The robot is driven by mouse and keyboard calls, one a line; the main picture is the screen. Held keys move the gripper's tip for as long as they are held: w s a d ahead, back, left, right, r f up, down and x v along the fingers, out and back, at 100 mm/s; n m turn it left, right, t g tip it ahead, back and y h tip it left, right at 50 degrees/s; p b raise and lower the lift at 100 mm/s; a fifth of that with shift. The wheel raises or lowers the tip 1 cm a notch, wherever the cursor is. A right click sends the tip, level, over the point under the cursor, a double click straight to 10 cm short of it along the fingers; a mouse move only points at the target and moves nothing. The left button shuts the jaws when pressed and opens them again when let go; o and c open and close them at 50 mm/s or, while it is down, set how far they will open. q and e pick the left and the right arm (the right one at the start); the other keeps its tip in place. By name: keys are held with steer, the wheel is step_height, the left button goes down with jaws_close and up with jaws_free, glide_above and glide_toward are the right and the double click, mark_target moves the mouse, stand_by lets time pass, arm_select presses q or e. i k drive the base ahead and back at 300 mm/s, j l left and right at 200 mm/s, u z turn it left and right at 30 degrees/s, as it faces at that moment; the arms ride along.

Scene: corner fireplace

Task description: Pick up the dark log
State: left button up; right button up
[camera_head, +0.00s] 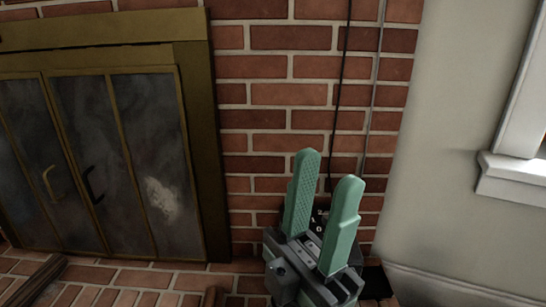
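A dark brown log-like piece (35,281) lies on the brick hearth at the lower left, cut off by the bottom edge of the picture.
A brass-framed fireplace with closed glass doors (150,160) stands at the left. A brick wall (285,95) with hanging cords (343,85) is behind my gripper. A plain wall (445,150) and a white window sill (515,180) are at the right.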

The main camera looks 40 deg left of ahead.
mark_target(26, 295)
steer(key=u, duration=3)
